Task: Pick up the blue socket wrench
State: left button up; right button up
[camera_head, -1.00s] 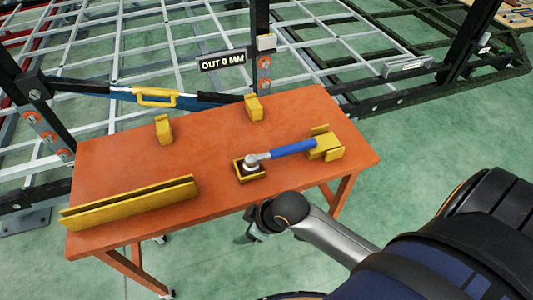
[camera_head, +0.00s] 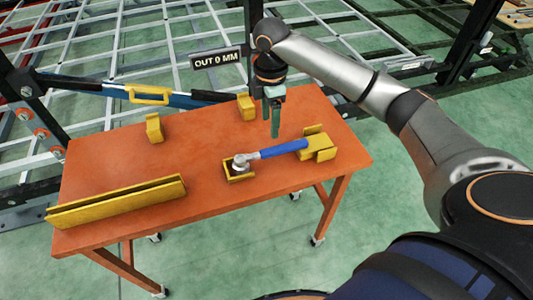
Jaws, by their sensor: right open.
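The blue socket wrench (camera_head: 284,149) lies on the orange table, its metal head (camera_head: 241,161) in a small yellow holder (camera_head: 238,173) and its handle end in a yellow cradle (camera_head: 317,144) to the right. My right gripper (camera_head: 272,131) points down above the table, just behind the blue handle in the picture. Its fingers are open and empty, apart from the wrench. My left gripper is not in view.
The orange table (camera_head: 210,133) also carries a long yellow channel (camera_head: 118,202) at front left and two yellow brackets (camera_head: 154,128) (camera_head: 246,107) at the back. A sign reading "OUT 0 MM" (camera_head: 216,58) and the trailer frame stand behind.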

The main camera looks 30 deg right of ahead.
aim_at(271, 149)
jog(key=f, duration=1.2)
jog(key=shift+d+f, duration=0.1)
jog(key=shift+d, duration=0.1)
grip_shut()
dwell(0.4)
